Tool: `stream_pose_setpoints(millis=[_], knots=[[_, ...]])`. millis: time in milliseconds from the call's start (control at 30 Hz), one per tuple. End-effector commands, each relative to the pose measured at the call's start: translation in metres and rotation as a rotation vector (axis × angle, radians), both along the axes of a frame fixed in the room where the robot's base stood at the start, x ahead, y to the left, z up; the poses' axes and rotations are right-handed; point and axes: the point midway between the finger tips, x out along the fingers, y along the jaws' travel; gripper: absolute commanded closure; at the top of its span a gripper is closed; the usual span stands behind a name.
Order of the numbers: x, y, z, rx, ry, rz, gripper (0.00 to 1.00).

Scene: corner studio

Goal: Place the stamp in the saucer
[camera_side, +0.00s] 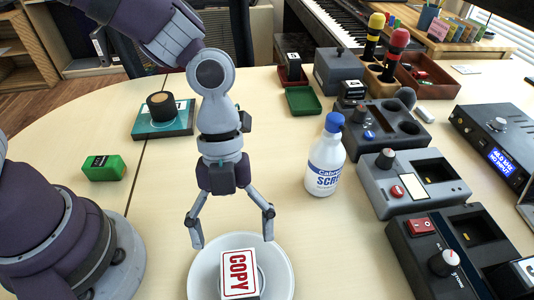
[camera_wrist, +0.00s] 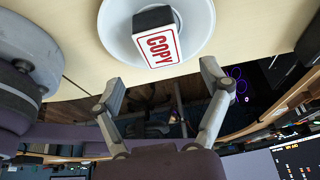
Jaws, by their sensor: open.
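The stamp (camera_side: 239,272), a block with a white face reading COPY in red, is in the white saucer (camera_side: 202,272) at the bottom of the side view. In the wrist view the stamp (camera_wrist: 161,47) shows a black body and its face overlaps the rim of the saucer (camera_wrist: 112,22). It looks tilted; its contact with the saucer is hidden. My gripper (camera_side: 232,242) is above the saucer with its fingers spread wide.
A white bottle with a blue cap (camera_side: 326,158) stands right of my gripper. Grey devices (camera_side: 413,184) line the right side. A green block (camera_side: 103,168), a teal box with a black round piece (camera_side: 163,122) and a green tray (camera_side: 302,100) lie farther back. Table between them is clear.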

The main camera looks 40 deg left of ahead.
Motion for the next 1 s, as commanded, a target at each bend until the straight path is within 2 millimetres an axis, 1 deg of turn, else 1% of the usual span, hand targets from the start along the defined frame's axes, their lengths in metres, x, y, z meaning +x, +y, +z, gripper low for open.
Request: stream_pose_setpoints(millis=[33, 133, 200, 267, 333, 367, 467, 500, 567, 600, 667, 700, 733, 800, 833, 900, 1000], knots=[[0.006, 0.003, 0.013, -0.005, -0.008, 0.005, 0.23], [0.011, 0.009, 0.032, -0.004, -0.005, 0.003, 0.23], [0.013, 0.012, 0.041, -0.004, -0.002, 0.003, 0.23], [0.015, 0.014, 0.047, -0.001, -0.003, 0.004, 0.23], [0.017, 0.018, 0.053, 0.013, -0.011, 0.053, 0.23], [0.019, 0.022, 0.056, 0.028, -0.019, 0.110, 0.23], [0.028, 0.046, 0.075, 0.098, -0.062, 0.479, 0.23], [0.031, 0.060, 0.084, 0.122, -0.078, 0.689, 0.23], [0.033, 0.083, 0.096, 0.136, -0.101, 1.030, 0.23], [0.032, 0.099, 0.104, 0.129, -0.109, 1.257, 0.23], [0.029, 0.121, 0.112, 0.096, -0.110, 1.580, 0.23], [0.026, 0.134, 0.116, 0.061, -0.105, 1.772, 0.23], [0.023, 0.143, 0.119, 0.032, -0.098, 1.901, 0.23], [0.018, 0.159, 0.122, -0.036, -0.079, 2.136, 0.23], [0.016, 0.164, 0.123, -0.061, -0.071, 2.207, 0.23], [0.013, 0.171, 0.124, -0.101, -0.056, 2.315, 0.23], [0.012, 0.174, 0.124, -0.118, -0.046, 2.364, 0.23]])
